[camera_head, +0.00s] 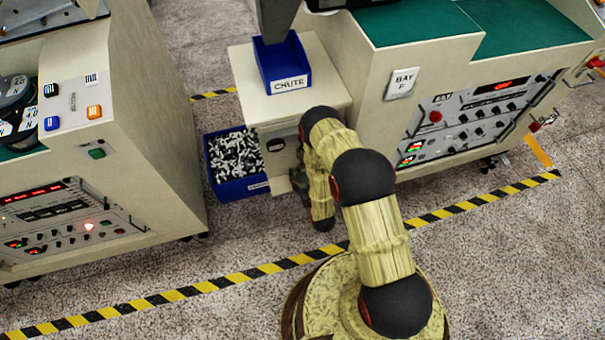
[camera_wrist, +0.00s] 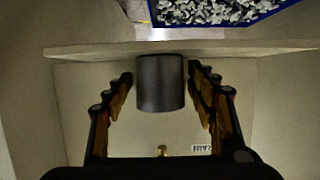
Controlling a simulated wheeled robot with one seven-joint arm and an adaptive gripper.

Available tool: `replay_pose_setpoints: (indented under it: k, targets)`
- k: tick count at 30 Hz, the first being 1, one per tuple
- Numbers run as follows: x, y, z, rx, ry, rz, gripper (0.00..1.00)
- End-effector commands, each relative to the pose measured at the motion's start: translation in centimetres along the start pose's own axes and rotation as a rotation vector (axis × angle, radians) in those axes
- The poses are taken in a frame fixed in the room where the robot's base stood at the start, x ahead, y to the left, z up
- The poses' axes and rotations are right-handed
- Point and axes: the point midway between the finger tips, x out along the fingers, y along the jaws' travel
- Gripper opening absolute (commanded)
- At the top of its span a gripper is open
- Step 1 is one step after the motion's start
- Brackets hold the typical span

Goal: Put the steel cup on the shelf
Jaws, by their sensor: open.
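The steel cup (camera_wrist: 160,83) is a dark grey cylinder in the middle of the wrist view. My gripper (camera_wrist: 160,88) is open, with one finger on each side of the cup and a visible gap at both sides. The cup overlaps a pale ledge (camera_wrist: 85,50); whether it rests on it I cannot tell. In the head view my gripper (camera_head: 299,180) is mostly hidden by my arm at the front of a cream cabinet (camera_head: 250,92). A small dark round thing (camera_head: 275,145) there may be the cup. I cannot tell which surface is the shelf.
A blue CHUTE bin (camera_head: 288,84) stands on the cabinet. A blue crate of metal parts (camera_head: 238,186) sits on the floor beside it and shows in the wrist view (camera_wrist: 270,12). Machines stand left (camera_head: 160,150) and right (camera_head: 385,125). Striped floor tape (camera_head: 240,277) crosses in front.

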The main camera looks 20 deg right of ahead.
Motion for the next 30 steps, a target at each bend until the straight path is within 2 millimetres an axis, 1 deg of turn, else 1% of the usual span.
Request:
replay_pose_setpoints:
  k: [8,10,14,21,24,27,30]
  targets:
    - [-0.1,0.0,-0.3,0.0,0.001,0.0,0.57]
    - [-0.7,0.0,-0.3,0.0,-0.002,0.0,0.57]
    - [-2.8,0.0,-0.5,0.0,-0.003,0.0,0.57]
    - [-7.9,0.0,-0.5,0.0,-0.003,0.0,0.57]
    - [-9.6,0.0,-0.4,0.0,-0.003,0.0,0.57]
    - [-10.9,0.0,-0.4,0.0,-0.001,0.0,0.57]
    - [-11.7,0.0,-0.4,0.0,0.0,0.0,0.57]
